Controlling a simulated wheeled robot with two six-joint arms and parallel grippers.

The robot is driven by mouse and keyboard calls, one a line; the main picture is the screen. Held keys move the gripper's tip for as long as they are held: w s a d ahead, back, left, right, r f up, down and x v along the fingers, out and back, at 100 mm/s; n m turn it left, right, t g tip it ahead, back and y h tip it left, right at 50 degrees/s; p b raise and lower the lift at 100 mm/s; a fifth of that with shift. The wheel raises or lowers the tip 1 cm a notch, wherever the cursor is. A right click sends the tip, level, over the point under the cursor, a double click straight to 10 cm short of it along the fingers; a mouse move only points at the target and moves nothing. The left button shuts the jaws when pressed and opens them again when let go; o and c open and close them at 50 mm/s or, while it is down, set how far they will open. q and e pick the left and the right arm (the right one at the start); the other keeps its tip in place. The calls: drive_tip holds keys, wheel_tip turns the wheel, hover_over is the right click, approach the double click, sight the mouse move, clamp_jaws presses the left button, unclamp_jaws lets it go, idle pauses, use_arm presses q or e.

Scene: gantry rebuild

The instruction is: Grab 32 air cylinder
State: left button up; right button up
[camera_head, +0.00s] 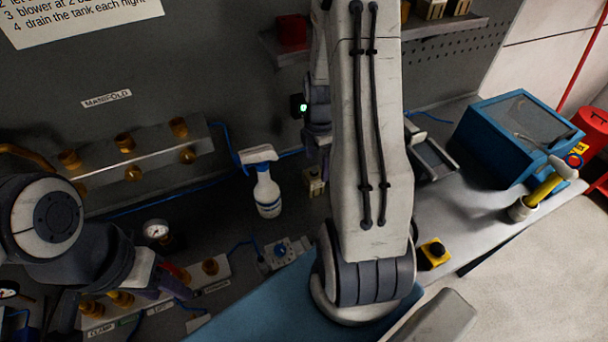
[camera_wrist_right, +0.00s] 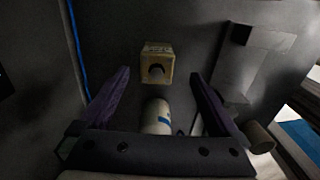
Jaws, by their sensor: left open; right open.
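A small cream square block with a dark round stub and a small label, which looks like the air cylinder (camera_head: 313,181), stands on the bench behind my right arm. It also shows in the right wrist view (camera_wrist_right: 157,62), ahead of and between the purple fingertips, apart from them. Its label is too small to read. My right gripper (camera_wrist_right: 160,76) is open and empty. In the head view its fingers are mostly hidden by my arm. My left gripper (camera_head: 165,281) is open at the lower left, near the fittings, partly hidden by its own wrist.
A white spray bottle (camera_head: 267,192) stands left of the block. A white cylindrical object with a blue band (camera_wrist_right: 158,117) lies between my right fingers' bases in view. A manifold (camera_head: 150,150), a gauge (camera_head: 156,230), a blue box (camera_head: 485,150) and a yellow button box (camera_head: 435,253) surround the area.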

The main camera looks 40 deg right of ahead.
sight(314, 170)
drive_tip(key=shift+w+a+f, duration=0.1)
drive_tip(key=shift+w+f, duration=0.1)
drive_tip(key=shift+f, duration=0.7)
drive_tip(key=shift+a+f+p, duration=0.15)
drive_tip(key=shift+f+p, duration=0.25)
drive_tip(key=shift+f, duration=0.35)
drive_tip(key=shift+w+f+p, duration=0.1)
drive_tip(key=shift+f+p, duration=0.35)
drive_tip(key=shift+f, duration=1.65)
clamp_jaws()
